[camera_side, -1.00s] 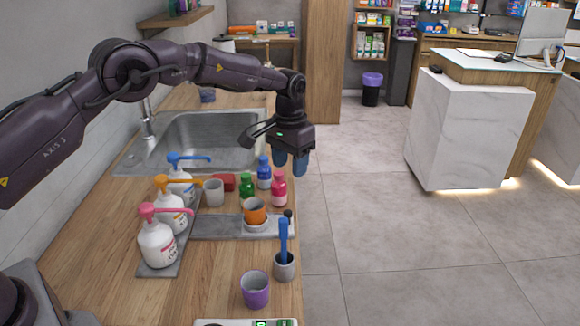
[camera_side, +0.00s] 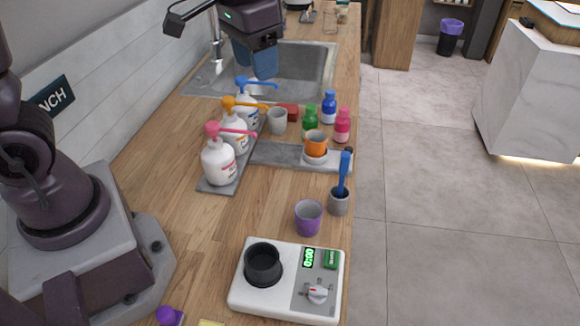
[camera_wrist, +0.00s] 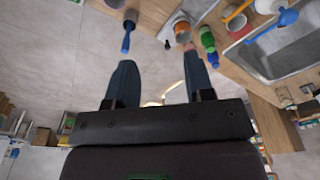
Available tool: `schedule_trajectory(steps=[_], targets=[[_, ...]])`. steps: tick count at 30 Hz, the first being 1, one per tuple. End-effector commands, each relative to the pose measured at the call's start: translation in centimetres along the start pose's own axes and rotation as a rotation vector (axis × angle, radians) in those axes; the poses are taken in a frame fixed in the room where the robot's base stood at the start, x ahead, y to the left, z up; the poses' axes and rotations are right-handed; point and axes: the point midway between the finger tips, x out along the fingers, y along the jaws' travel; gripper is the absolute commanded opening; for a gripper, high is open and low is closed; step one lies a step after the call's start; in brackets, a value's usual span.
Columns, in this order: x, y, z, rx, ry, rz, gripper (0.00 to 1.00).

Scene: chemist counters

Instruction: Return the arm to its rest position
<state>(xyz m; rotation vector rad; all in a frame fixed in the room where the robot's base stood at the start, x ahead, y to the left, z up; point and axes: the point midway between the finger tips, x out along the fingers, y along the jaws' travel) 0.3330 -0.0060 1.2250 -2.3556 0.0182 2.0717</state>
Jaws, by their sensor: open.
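My gripper (camera_side: 254,62) is in the upper part of the side view, in front of the sink in the picture and above the counter. Its two blue fingers are apart with nothing between them. In the wrist view my gripper (camera_wrist: 160,75) also shows both fingers spread and empty, with floor behind them. My arm's base stands at the left of the side view; the arm's middle links are out of the picture there.
Three pump bottles (camera_side: 220,164) stand on a grey tray. Beside them are a grey cup (camera_side: 277,121), small bottles (camera_side: 343,125), an orange cup (camera_side: 316,140), a blue-handled tool (camera_side: 343,177), a purple cup (camera_side: 308,218) and a white device (camera_side: 272,292). The sink (camera_side: 310,65) is behind.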

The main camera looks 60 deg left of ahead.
Motion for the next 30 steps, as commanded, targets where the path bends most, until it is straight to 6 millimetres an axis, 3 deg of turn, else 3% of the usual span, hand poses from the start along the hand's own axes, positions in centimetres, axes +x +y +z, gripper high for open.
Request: schedule_trajectory(steps=[1, 6, 12, 19, 30], targets=[[-1.2, -0.1, 1.9, 0.0, 0.034, 0.0, 0.48], [-3.3, -0.2, 7.7, -0.001, 0.133, -0.002, 0.48], [-4.7, -0.4, 12.2, -0.005, 0.253, -0.006, 0.48], [-6.6, -0.4, 13.0, -0.009, 0.36, -0.008, 0.48], [-6.8, -0.5, 13.0, -0.01, 0.364, -0.008, 0.48]])
